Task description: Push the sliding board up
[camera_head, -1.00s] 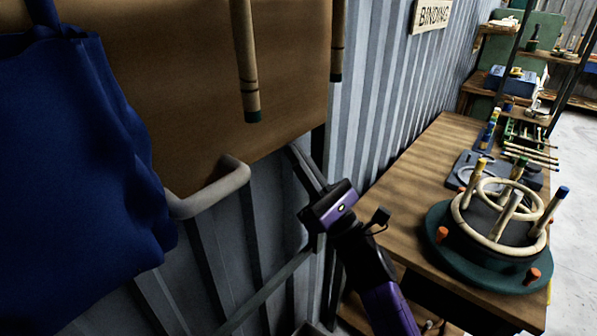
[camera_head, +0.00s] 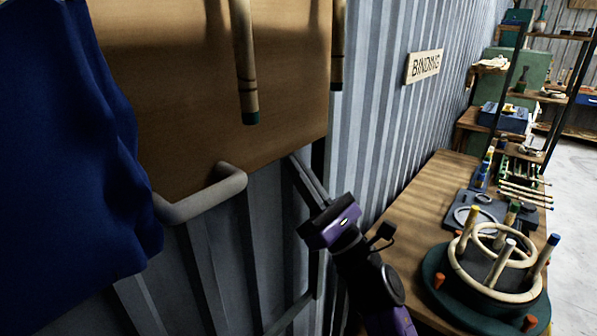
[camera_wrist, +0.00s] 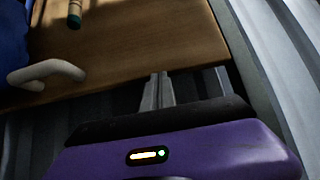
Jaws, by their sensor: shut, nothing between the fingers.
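The sliding board (camera_head: 190,110) is a brown wooden panel against the corrugated wall, with a grey bar handle (camera_head: 205,192) at its lower edge. The board also shows in the wrist view (camera_wrist: 130,55), with the handle (camera_wrist: 45,75) at left. My gripper (camera_head: 297,160) is shut and empty. Its fingers point up at the board's lower edge, near the right corner and to the right of the handle. In the wrist view the fingertips (camera_wrist: 160,76) appear right at that lower edge; I cannot tell whether they touch it.
A blue cloth (camera_head: 60,150) hangs over the board's left side. Rods with green tips (camera_head: 246,70) hang in front of the board. A wooden table (camera_head: 405,215) at right carries a round rattan form (camera_head: 490,275). A BINDING sign (camera_head: 424,66) is on the wall.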

